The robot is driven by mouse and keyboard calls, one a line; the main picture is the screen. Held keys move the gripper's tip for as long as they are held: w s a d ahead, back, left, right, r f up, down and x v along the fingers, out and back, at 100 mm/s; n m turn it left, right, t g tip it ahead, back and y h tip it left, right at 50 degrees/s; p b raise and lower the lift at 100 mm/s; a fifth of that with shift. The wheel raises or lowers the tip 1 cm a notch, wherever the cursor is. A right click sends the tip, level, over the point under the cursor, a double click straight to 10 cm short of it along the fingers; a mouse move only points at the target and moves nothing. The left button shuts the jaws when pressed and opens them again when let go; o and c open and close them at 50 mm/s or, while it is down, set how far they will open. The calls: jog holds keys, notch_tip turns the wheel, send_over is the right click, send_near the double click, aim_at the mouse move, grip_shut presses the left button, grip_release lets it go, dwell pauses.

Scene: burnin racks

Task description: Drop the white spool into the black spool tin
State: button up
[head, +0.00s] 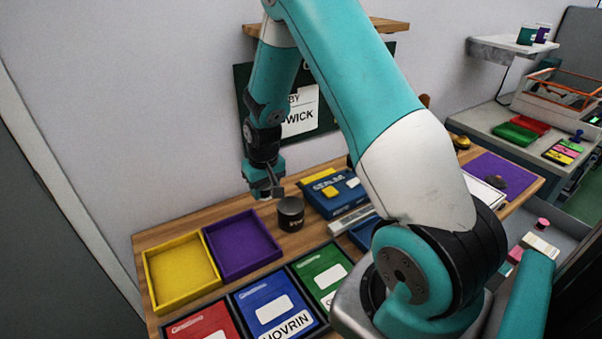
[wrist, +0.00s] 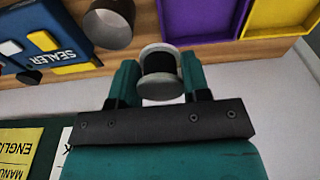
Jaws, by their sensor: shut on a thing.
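My gripper (wrist: 160,76) is shut on the white spool (wrist: 160,88), which has pale flanges and a dark middle and sits between the two teal fingers. In the head view, my gripper (head: 266,188) hangs above the table, just left of and above the black spool tin (head: 290,214). The spool is too small and dark there to make out clearly.
Purple (head: 242,245) and yellow (head: 181,272) trays lie left of the tin. A blue sealer box (head: 335,192) stands close to its right. Red (head: 203,325), blue (head: 274,306) and green (head: 321,273) labelled bins line the front. A green board (head: 318,118) hangs on the wall behind.

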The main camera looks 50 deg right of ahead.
jog(key=d+m+b, duration=0.1)
jog(key=d+m, duration=0.1)
jog(key=d, duration=0.9)
notch_tip(320, 180, down, 6)
jog(key=b, duration=0.4)
jog(key=shift+s+d+f+m+b, duration=0.2)
jog(key=shift+f+m+b, duration=0.1)
jog(key=shift+b, duration=0.1)
jog(key=o, duration=1)
jog(key=shift+r, duration=0.15)
notch_tip(320, 180, up, 17)
jog(key=s+b, duration=0.1)
jog(key=b, duration=0.1)
jog(key=shift+s+a, duration=0.4)
jog(key=shift+a, duration=0.05)
